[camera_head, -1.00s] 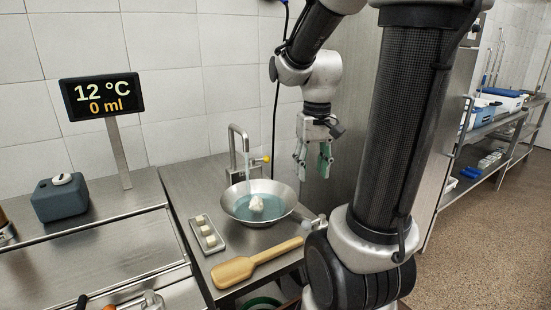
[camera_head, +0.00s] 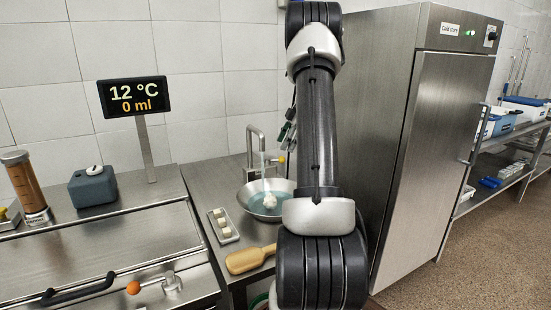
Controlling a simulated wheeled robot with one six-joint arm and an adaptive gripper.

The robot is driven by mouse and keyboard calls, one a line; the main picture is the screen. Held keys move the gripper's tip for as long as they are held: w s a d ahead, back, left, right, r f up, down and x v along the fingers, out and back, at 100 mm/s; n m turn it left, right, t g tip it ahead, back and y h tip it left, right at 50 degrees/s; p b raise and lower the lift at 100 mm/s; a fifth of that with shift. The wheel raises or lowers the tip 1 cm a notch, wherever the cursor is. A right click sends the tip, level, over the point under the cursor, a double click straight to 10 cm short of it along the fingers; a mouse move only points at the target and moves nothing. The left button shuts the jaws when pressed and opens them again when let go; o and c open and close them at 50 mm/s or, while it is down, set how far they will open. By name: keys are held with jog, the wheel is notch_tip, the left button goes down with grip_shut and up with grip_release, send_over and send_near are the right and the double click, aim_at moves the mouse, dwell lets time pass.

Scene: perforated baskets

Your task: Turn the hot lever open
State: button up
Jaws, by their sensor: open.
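A metal tap (camera_head: 255,148) stands over a steel bowl (camera_head: 244,199), with a thin stream falling into the bluish water. A lever with a yellow tip (camera_head: 281,159) sits at the tap's right side. Another lever with an orange knob (camera_head: 133,287) is at the lower left, joined to a metal fitting (camera_head: 172,284). No marking shows which lever is hot. My gripper (camera_head: 285,132) is mostly hidden behind my arm; only part of its green and grey fingers shows, open, above and close to the yellow-tipped lever. Whether they touch is unclear.
A display (camera_head: 135,96) reads 12 °C and 0 ml. A white lump (camera_head: 269,200) lies in the bowl. A small tray (camera_head: 223,226) and a wooden paddle (camera_head: 247,260) lie nearby. A tall steel cabinet (camera_head: 420,160) stands right of my arm.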

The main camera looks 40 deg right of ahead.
aim_at(276, 160)
jog(key=x, duration=0.7)
jog(key=shift+f, duration=0.2)
jog(key=c, duration=1)
